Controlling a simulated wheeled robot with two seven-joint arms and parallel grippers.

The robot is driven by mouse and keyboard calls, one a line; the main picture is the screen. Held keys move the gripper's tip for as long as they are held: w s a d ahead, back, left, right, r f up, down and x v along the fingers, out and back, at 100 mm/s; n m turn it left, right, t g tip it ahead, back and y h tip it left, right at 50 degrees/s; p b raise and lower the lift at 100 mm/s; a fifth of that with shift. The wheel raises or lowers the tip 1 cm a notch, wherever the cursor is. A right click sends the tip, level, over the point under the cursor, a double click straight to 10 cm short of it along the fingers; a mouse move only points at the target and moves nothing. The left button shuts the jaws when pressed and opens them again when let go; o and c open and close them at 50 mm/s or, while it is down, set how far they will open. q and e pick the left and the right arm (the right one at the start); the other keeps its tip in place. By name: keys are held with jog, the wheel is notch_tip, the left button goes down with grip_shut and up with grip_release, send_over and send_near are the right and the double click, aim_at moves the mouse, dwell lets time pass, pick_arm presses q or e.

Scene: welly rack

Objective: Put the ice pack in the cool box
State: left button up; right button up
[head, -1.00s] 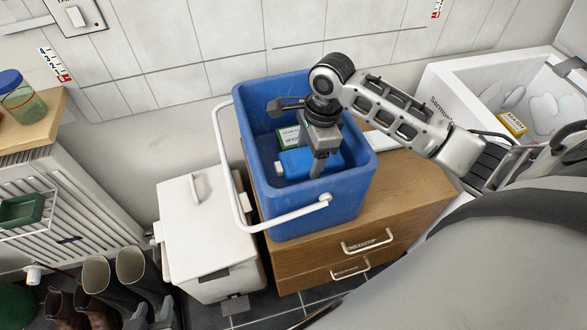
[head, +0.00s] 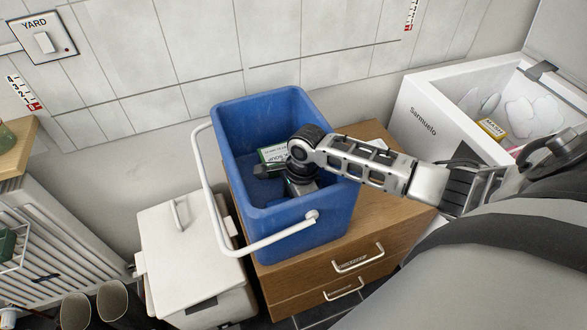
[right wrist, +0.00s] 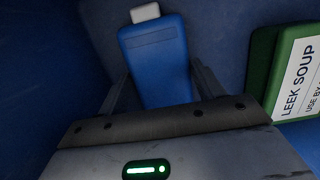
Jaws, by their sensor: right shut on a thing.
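The cool box (head: 335,215) is a deep blue open-topped box with a white handle hanging over its front, standing on a wooden drawer unit. My right gripper (head: 300,190) reaches down inside it, its fingers mostly hidden in the head view. In the right wrist view, the ice pack (right wrist: 155,65) is a flat blue block with a white cap. The right gripper (right wrist: 155,90) is shut on it, one finger on each side. The pack is inside the box walls; I cannot tell whether it touches the floor. My left gripper is out of view.
A green and white leek soup carton (right wrist: 295,80) lies in the cool box beside the pack. An open white freezer (head: 425,115) stands at the right. A white lidded bin (head: 180,240) stands left of the drawer unit (head: 385,225).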

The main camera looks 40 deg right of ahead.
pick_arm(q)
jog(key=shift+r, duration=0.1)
pick_arm(e)
jog(key=o, duration=1.2)
jog(key=shift+f, duration=0.1)
pick_arm(q)
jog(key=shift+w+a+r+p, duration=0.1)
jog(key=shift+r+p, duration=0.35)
jog(key=shift+p, duration=0.5)
pick_arm(e)
notch_tip(320, 180, up, 12)
jog(key=d, duration=0.1)
jog(key=shift+s+d, duration=0.2)
jog(key=shift+d, duration=0.2)
jog(key=shift+a, duration=0.1)
